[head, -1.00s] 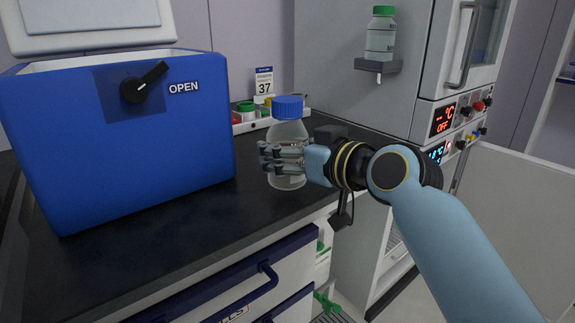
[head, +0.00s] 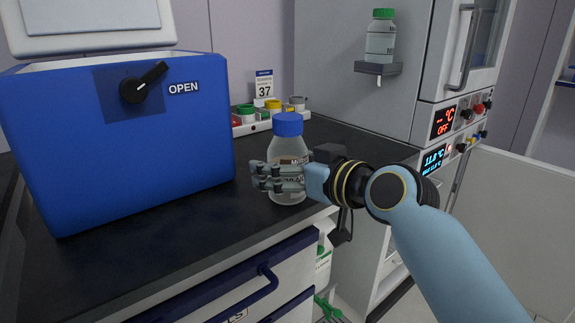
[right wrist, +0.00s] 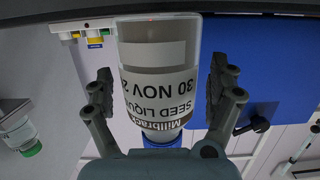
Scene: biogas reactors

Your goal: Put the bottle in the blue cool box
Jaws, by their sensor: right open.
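The bottle (head: 288,150), clear with a blue cap and a white label, is upright at the counter's front edge, right of the blue cool box (head: 150,165). The cool box has its lid (head: 90,25) raised and its knob beside the word OPEN. My right gripper (head: 277,178) is around the bottle's lower half. In the right wrist view the bottle (right wrist: 158,75) appears upside down between the open fingers (right wrist: 160,95), with gaps on both sides. Whether its base touches the counter is hard to tell. My left gripper is not in view.
A white rack with coloured-lid jars (head: 262,122) and a sign reading 37 (head: 264,85) stand behind the bottle. A green-capped bottle (head: 381,40) sits on a bracket on the grey cabinet. The dark counter (head: 200,215) is clear between box and bottle.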

